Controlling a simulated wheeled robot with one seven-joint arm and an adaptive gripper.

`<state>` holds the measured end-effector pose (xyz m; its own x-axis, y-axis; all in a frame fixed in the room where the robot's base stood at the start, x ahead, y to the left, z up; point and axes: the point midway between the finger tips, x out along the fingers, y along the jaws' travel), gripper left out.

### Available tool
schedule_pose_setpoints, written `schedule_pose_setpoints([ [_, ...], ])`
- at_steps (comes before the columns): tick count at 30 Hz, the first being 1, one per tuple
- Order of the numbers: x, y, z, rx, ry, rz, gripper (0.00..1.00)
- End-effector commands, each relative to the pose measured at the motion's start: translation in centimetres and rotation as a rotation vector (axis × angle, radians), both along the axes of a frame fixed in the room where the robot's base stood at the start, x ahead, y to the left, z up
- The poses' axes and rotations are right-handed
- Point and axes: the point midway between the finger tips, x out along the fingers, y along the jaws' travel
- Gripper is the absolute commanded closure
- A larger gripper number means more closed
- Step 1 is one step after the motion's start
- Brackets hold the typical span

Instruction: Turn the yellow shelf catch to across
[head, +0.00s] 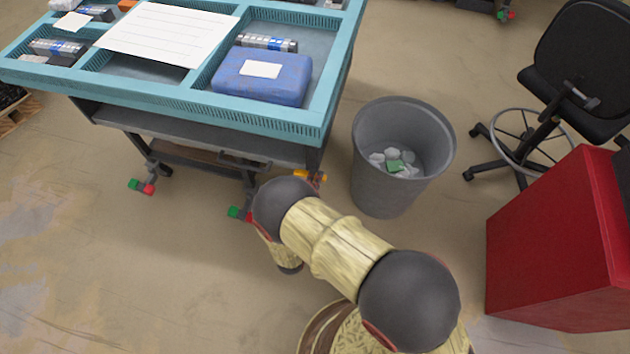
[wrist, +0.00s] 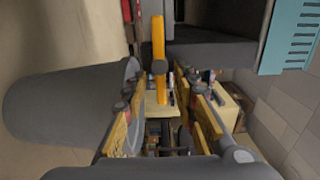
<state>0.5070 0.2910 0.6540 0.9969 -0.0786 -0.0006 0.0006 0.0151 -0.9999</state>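The yellow shelf catch (wrist: 158,40) is an orange-yellow bar with a dark round pivot, seen in the wrist view. It runs up and down in that picture, its lower end between my fingers as seen there. In the head view a small part of the catch (head: 312,176) shows at the table's lower right corner, just beyond my arm. My gripper (wrist: 162,95) is open, with one finger on each side of the bar's lower end. I see no clear contact between fingers and bar. In the head view my arm hides the gripper.
A grey bin (head: 375,185) with crumpled waste stands close right of the catch; the bin (wrist: 65,110) also fills the wrist view's left. A red cabinet (head: 555,245) and black chair (head: 580,70) are at right.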

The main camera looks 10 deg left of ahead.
Motion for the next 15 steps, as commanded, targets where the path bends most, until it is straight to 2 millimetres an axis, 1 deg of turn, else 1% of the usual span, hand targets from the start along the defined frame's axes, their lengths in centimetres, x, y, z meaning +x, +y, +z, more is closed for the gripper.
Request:
schedule_pose_setpoints([
  [5,-1.8,0.3,-0.1,-0.001,0.001,0.004,0.72],
  [15,-8.1,0.8,-0.1,-0.002,0.001,0.006,0.72],
])
